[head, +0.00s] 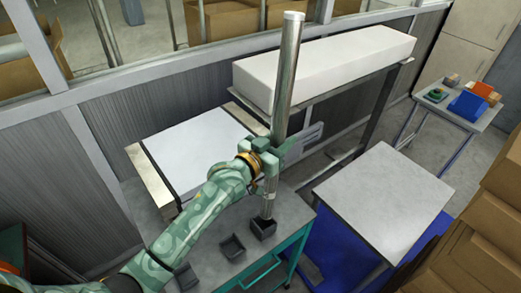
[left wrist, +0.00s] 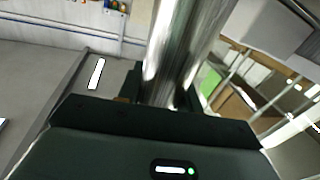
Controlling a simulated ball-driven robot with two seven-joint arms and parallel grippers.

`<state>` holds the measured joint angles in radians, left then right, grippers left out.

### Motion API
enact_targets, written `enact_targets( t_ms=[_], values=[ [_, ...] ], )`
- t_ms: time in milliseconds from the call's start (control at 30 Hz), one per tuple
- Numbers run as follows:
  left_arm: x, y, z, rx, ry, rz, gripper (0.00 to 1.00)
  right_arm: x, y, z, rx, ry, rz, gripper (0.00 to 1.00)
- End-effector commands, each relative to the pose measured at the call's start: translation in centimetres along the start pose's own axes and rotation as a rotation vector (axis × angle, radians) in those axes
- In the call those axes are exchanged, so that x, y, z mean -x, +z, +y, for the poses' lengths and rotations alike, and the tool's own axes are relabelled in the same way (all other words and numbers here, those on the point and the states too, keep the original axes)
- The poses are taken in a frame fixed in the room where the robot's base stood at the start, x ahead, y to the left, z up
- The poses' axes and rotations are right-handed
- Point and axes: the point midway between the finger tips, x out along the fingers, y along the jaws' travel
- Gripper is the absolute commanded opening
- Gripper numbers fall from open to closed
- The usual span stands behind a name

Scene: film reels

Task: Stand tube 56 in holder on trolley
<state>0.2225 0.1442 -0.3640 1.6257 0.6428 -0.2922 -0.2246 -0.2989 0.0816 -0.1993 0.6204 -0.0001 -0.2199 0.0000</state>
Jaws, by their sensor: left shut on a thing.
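A long shiny metal tube (head: 289,75) with a pale top end stands near upright, leaning slightly right in the head view. My left gripper (head: 272,150) is shut around its lower half. The tube also fills the upper middle of the left wrist view (left wrist: 180,45). Its lower end meets the mouth of a dark square holder (head: 263,230) on the trolley (head: 225,217), which has a grey top and teal side. I cannot tell whether the end sits inside or just above it. No number is readable on the tube. My right gripper is out of view.
Two more dark holders stand on the trolley, one in the middle (head: 232,248) and one at the front (head: 187,278). A grey table (head: 385,195) stands to the right. Behind are a long white block (head: 325,65) on a stand and a white-topped bench (head: 195,145).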

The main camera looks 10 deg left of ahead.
Motion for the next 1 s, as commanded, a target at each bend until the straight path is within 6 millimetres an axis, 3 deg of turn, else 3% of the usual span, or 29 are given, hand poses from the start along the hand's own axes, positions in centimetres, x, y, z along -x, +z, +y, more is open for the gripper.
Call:
enact_targets(
  t_ms=[167,700,1000],
  values=[
    [0.5,0.0,0.2,-0.008,0.000,0.016,0.00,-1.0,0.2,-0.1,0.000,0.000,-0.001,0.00],
    [3.6,6.0,1.0,-0.059,0.013,0.123,0.00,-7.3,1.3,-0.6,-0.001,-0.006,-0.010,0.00],
    [4.3,6.8,1.3,-0.070,0.016,0.151,0.00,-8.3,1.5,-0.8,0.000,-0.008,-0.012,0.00]
  ],
)
